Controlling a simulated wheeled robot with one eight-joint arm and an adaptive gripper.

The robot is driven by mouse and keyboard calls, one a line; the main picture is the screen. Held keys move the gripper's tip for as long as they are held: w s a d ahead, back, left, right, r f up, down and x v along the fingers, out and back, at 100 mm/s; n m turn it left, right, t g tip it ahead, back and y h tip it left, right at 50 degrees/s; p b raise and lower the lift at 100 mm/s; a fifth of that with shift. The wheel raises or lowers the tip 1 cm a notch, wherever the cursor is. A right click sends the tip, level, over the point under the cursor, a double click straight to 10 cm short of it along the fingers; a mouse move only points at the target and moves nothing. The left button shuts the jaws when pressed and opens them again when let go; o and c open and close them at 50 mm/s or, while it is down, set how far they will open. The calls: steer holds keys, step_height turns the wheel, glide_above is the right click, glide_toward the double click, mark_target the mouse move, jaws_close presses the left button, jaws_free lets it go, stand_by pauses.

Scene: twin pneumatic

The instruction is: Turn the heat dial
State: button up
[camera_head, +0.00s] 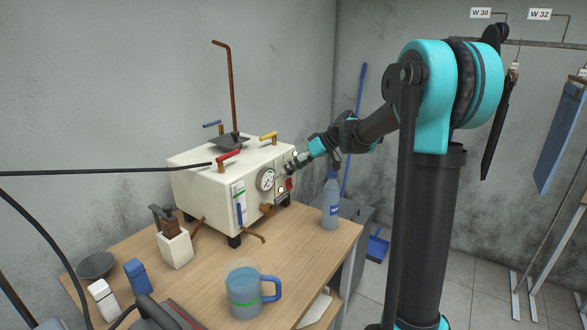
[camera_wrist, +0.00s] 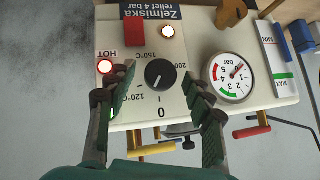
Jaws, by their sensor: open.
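The heat dial (camera_wrist: 159,73) is a round black knob on the cream front panel of a boxy machine (camera_head: 207,190). Its scale shows 0, 120°C, 150°C and 200; the panel appears upside down in the wrist view. I cannot clearly tell which mark the dial points at. My gripper (camera_wrist: 160,76) is open, with one finger on each side of the dial and a visible gap to it on both sides. In the head view my gripper (camera_head: 299,160) is at the right end of the machine's front, and it hides the dial there.
A lit HOT lamp (camera_wrist: 105,66), a second lit lamp (camera_wrist: 167,31), a red switch (camera_wrist: 133,34) and a pressure gauge (camera_wrist: 231,77) surround the dial. A blue spray bottle (camera_head: 330,203) stands right of the machine. A jug (camera_head: 245,290) stands on the wooden table (camera_head: 205,268).

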steer(key=v, duration=1.2)
steer(key=shift+r, duration=0.1)
